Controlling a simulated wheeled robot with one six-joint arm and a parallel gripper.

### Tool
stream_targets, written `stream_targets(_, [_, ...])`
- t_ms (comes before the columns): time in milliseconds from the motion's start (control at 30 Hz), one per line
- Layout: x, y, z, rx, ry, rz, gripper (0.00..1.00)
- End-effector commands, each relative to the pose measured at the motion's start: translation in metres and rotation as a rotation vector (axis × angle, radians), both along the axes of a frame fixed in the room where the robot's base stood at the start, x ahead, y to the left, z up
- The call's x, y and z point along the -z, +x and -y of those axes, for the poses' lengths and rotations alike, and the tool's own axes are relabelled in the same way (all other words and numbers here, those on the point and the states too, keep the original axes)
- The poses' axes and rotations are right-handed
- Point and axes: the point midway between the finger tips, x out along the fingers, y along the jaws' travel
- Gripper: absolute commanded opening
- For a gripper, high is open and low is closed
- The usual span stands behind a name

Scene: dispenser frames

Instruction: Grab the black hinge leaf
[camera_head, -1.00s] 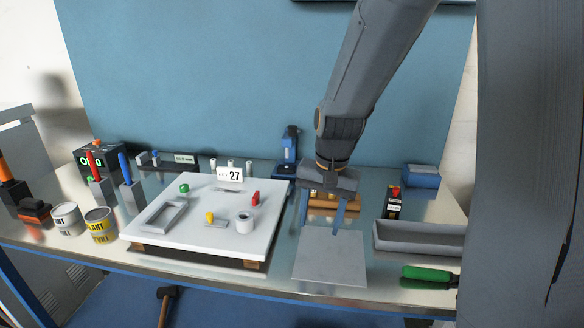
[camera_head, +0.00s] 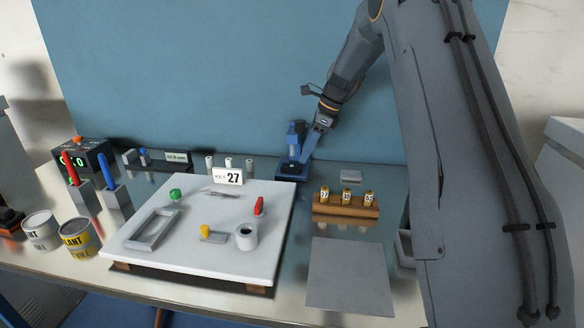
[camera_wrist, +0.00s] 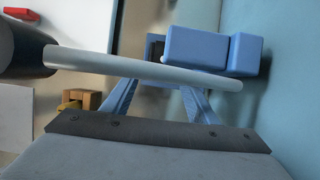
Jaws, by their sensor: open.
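My gripper (camera_head: 311,147) is at the blue press (camera_head: 293,172) at the back of the table, its fingers pointing down beside the press. In the wrist view its two blue fingers (camera_wrist: 160,88) are apart, with nothing seen held between them. The blue press (camera_wrist: 205,48) is just beyond the fingertips. A small dark patch (camera_wrist: 154,46) shows at the press's left side; I cannot tell whether it is the black hinge leaf. I cannot make out the leaf for certain in either view. A pale rod (camera_wrist: 150,69) crosses in front of the fingers.
A wooden block (camera_head: 345,210) with numbered pieces and a grey plate (camera_head: 350,278) lie to the right. The blue wall (camera_head: 220,80) is close behind the press.

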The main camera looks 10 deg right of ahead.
Motion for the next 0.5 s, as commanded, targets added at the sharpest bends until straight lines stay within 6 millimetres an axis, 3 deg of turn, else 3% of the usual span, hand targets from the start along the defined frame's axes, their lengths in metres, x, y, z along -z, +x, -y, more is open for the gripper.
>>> stream_targets(333, [0.039, 0.009, -0.010, 0.001, 0.000, -0.002, 0.53])
stream_targets(500, [0.049, 0.011, -0.012, 0.002, -0.002, 0.002, 0.53])
